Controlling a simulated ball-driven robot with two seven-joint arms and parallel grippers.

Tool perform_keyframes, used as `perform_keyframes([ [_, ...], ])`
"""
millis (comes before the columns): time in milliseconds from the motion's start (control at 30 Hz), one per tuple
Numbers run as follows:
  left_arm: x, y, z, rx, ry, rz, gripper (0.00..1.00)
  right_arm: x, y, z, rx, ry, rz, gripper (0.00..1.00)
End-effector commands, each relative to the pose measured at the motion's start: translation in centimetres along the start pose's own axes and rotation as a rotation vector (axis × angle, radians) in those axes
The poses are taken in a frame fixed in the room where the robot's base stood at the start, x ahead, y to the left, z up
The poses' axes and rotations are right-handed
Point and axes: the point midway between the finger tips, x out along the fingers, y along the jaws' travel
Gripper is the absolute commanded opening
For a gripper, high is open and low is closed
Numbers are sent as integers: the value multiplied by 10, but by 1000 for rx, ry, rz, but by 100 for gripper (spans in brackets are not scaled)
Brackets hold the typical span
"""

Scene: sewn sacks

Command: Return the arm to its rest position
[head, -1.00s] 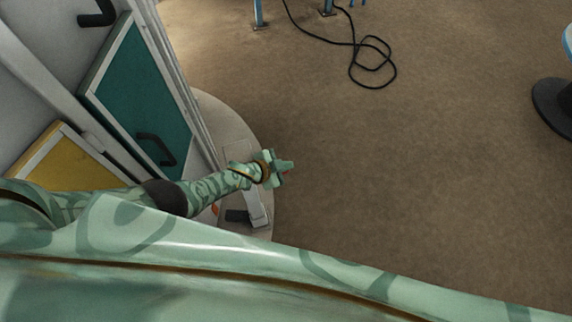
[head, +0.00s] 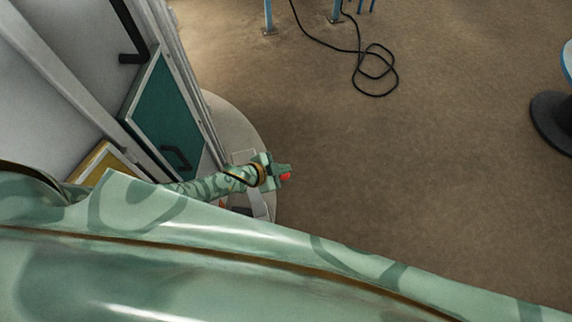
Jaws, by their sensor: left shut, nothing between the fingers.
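My left arm comes in from the left, low in the head view, partly hidden behind my own green patterned body. My left gripper (head: 284,172) is shut and empty. It hangs over the brown floor (head: 420,200), just past the edge of a pale rounded base. A small red spot shows at its fingertips. My right gripper is not in view.
A cabinet with a teal door (head: 166,115), a yellow door (head: 101,160) and dark handles stands left, close to the arm. A black cable (head: 372,70) lies on the floor near blue legs (head: 268,14). A round dark stand (head: 552,122) is at right. The middle floor is clear.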

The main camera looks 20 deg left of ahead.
Motion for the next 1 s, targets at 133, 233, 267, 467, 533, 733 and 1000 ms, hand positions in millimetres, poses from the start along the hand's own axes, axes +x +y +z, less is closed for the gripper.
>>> perform_keyframes([
  [133, -2, 0, 0, 0, -2, 0, 0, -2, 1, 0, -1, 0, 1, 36],
  [233, -2, 0, 1, 0, -2, 0, 0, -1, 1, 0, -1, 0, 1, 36],
  [267, -2, 0, 1, 0, -2, 0, 0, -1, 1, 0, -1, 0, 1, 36],
  [467, -2, 0, 0, 0, -1, 0, 0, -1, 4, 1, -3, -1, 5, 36],
  [533, -2, 0, 0, 0, -1, 0, 0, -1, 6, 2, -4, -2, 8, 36],
  [733, -2, -5, 6, 60, -33, -24, 0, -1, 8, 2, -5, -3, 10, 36],
  [1000, -12, 53, 164, -193, -407, -153, 0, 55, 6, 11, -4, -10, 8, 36],
])
